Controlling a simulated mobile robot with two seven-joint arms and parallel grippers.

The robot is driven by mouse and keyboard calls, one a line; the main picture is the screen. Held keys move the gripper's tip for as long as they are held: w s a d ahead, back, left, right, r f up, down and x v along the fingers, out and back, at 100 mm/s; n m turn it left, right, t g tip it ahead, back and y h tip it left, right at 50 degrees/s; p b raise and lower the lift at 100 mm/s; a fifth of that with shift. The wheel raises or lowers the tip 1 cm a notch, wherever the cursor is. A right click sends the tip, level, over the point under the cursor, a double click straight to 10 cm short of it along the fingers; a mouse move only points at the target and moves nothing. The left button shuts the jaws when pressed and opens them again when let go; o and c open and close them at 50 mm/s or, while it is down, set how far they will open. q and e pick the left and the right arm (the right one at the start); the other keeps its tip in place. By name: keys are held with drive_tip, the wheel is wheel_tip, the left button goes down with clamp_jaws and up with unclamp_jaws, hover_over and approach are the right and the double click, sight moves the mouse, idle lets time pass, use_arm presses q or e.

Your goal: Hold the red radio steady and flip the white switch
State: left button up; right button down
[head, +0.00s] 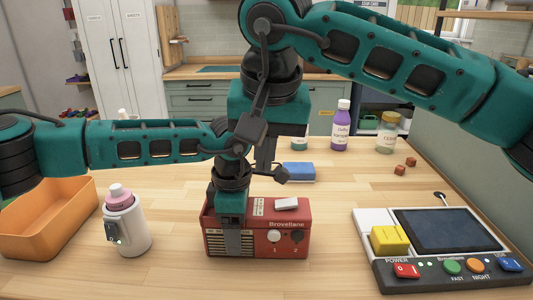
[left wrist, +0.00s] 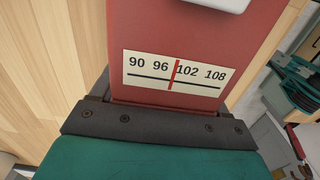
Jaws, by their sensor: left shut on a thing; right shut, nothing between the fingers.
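The red radio (head: 262,243) stands on the wooden table in the middle of the head view, its knobs facing me. The white switch (head: 287,204) is on its top, right of centre. My left gripper (head: 232,235) is shut on the radio's left part, from above. In the left wrist view the radio (left wrist: 150,30) fills the space beyond the gripper's dark edge, showing a dial strip. A white piece, probably the switch (left wrist: 215,4), shows at the top edge. My right gripper (head: 265,158) is shut and empty behind the radio, partly hidden by my left arm.
A white bottle with a pink cap (head: 125,225) and an orange bin (head: 50,220) stand left of the radio. A control panel with a screen (head: 445,265) is at the right. A blue sponge-like block (head: 299,172), a purple bottle (head: 340,127) and a jar (head: 387,132) are behind.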

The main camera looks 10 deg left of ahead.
use_arm(q)
drive_tip(key=o, duration=1.4)
drive_tip(key=shift+o, duration=0.2)
drive_tip(key=shift+r, duration=0.1)
